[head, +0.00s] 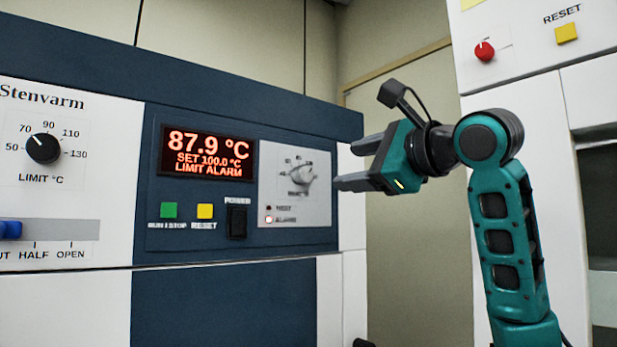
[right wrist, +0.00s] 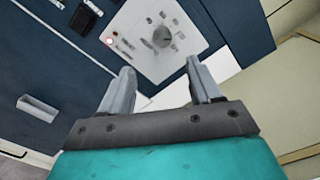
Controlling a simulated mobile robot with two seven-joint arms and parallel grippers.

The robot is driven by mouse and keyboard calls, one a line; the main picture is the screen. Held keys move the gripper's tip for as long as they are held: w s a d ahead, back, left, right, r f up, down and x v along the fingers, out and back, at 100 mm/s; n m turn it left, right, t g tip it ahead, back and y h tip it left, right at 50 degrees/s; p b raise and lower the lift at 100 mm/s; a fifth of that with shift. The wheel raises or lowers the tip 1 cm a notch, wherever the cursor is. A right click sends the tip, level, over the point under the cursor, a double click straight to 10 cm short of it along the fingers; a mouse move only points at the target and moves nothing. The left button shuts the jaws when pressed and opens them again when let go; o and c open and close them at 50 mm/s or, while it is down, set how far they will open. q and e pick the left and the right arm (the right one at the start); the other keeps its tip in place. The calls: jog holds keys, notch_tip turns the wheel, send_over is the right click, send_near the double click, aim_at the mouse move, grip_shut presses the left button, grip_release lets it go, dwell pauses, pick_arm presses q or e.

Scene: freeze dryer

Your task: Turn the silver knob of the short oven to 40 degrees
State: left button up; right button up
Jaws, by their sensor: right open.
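The silver knob (head: 302,175) sits on a light grey dial plate (head: 310,210) at the right end of the short oven's dark blue panel (head: 200,130). In the right wrist view the knob (right wrist: 162,38) shows ahead of the fingers, above the gap between them. My right gripper (head: 345,165) is open and empty, just right of the dial plate and apart from the knob. In the right wrist view its two fingers (right wrist: 160,80) are spread apart. The knob's exact pointer setting is too small to read. My left gripper is not in view.
The red display (head: 208,153) reads 87.9 °C, SET 100.0 °C, LIMIT ALARM. Below it are a green button (head: 169,210), a yellow button (head: 205,211) and a black power switch (head: 237,222). A black limit knob (head: 43,148) is at left. A white cabinet (head: 515,105) stands at right.

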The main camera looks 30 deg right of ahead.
aim_at(307, 173)
jog(key=w+p, duration=0.1)
jog(key=w, duration=0.3)
jog(key=w+p, duration=0.1)
jog(key=w, duration=0.2)
jog(key=w+a+p, duration=0.1)
jog(key=w, duration=0.3)
jog(key=shift+w+r, duration=0.25)
jog(key=shift+w, duration=0.1)
jog(key=shift+w+f, duration=0.1)
jog(key=shift+w, duration=0.35)
jog(key=c, duration=1)
